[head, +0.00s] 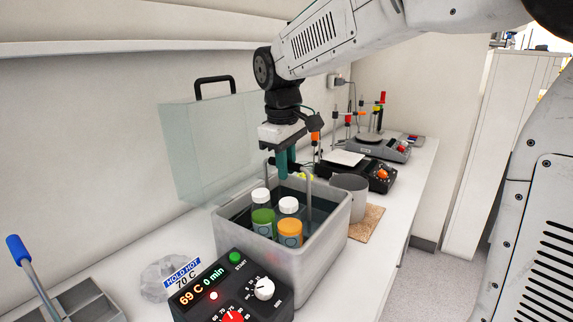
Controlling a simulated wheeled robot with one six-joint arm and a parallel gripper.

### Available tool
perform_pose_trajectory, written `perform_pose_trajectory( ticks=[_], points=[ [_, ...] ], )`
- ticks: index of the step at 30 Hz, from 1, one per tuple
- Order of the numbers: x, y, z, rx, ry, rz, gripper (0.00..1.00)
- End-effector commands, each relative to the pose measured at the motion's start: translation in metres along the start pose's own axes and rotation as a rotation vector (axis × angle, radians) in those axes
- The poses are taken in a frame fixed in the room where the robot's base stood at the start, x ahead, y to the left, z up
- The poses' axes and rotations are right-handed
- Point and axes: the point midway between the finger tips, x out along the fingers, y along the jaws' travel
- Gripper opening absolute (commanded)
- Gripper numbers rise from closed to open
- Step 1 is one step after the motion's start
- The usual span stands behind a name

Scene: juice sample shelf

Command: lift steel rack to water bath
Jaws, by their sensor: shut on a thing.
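The water bath (322,250) is a grey open box on the bench with dark water inside. The steel rack (307,192) shows as thin upright posts rising from the bath. Its lower part is hidden by the bath wall and bottles. A green bottle (263,222) and an orange bottle (289,232), both with white tops, stand upright within the bath's walls. My gripper (286,168) points down over the bath, its teal fingers shut on the rack's top handle. Whether the rack touches the bath floor is hidden.
A control box (228,290) reading 69 C and 0 min stands in front of the bath. A clear lid (212,140) with a black handle stands behind. A grey beaker (350,195) and scale (372,176) are right of it. A grey divided tray (85,300) is at left.

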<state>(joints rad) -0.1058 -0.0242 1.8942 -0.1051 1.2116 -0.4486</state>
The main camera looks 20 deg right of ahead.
Motion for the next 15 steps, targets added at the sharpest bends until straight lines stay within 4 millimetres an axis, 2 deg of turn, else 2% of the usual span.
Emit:
perform_pose_trajectory(
  ticks=[1,5,6,8,15],
  points=[
    [0.0073,-0.0036,0.002,-0.002,-0.016,-0.012,0.0],
    [0.0075,-0.0037,0.0019,-0.002,-0.017,-0.013,0.0],
    [0.0076,-0.0038,0.002,-0.002,-0.017,-0.013,0.25],
    [0.0074,-0.0036,0.002,-0.002,-0.016,-0.012,0.42],
    [0.0051,-0.0026,0.0017,-0.001,-0.011,-0.008,0.42]
  ],
)
